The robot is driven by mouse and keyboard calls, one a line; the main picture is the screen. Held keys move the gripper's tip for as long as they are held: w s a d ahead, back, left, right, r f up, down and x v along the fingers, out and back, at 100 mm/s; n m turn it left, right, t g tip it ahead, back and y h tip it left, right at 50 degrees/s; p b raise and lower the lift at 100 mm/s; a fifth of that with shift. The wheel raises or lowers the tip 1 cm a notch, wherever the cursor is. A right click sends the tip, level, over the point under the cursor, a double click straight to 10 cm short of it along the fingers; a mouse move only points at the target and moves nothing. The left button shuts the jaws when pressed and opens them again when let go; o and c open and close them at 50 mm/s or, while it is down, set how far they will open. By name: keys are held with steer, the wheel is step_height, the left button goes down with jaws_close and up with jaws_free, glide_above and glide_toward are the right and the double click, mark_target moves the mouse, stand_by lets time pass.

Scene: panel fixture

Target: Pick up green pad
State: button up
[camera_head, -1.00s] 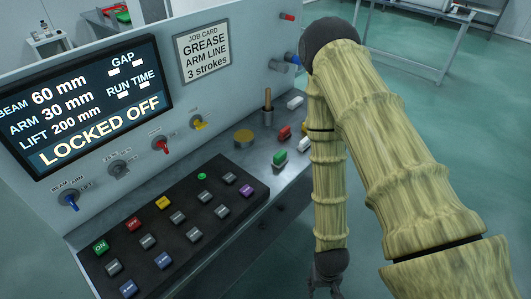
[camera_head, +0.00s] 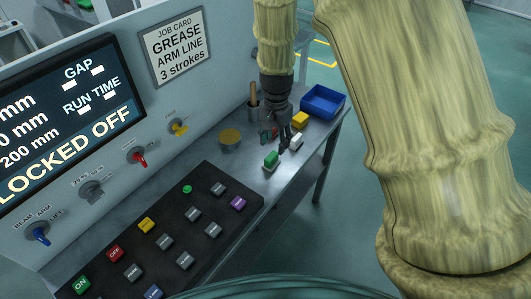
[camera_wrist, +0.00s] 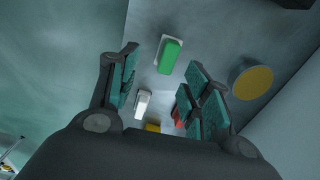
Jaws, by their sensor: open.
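The green pad (camera_head: 271,159) sits on a pale base on the metal shelf, to the right of the button panel. It also shows in the wrist view (camera_wrist: 169,56), beyond my fingertips and roughly between their lines. My gripper (camera_head: 281,142) is above the shelf, just behind the green pad in the head view, and does not touch it.
A white block (camera_wrist: 142,103), a red block (camera_wrist: 178,117) and a yellow block (camera_head: 300,119) are near the gripper. A blue bin (camera_head: 323,101) stands at the shelf's far end. A round yellow-topped item (camera_head: 230,137) and a handled cup (camera_head: 254,108) stand near the wall.

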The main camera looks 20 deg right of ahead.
steer(key=r, duration=0.1)
steer(key=p, duration=0.1)
glide_above(271, 156)
steer(key=f, duration=0.4)
steer(key=shift+s+f, duration=0.1)
steer(key=shift+s, duration=0.2)
steer(key=shift+f, duration=0.45)
steer(key=shift+w+f+p, duration=0.25)
steer(key=shift+f+p, duration=0.5)
steer(key=shift+f, duration=0.45)
steer(key=shift+w+f+p, duration=0.1)
steer(key=shift+f+p, duration=0.3)
steer(key=shift+f, duration=1.15)
steer(key=shift+c, duration=0.4)
jaws_close()
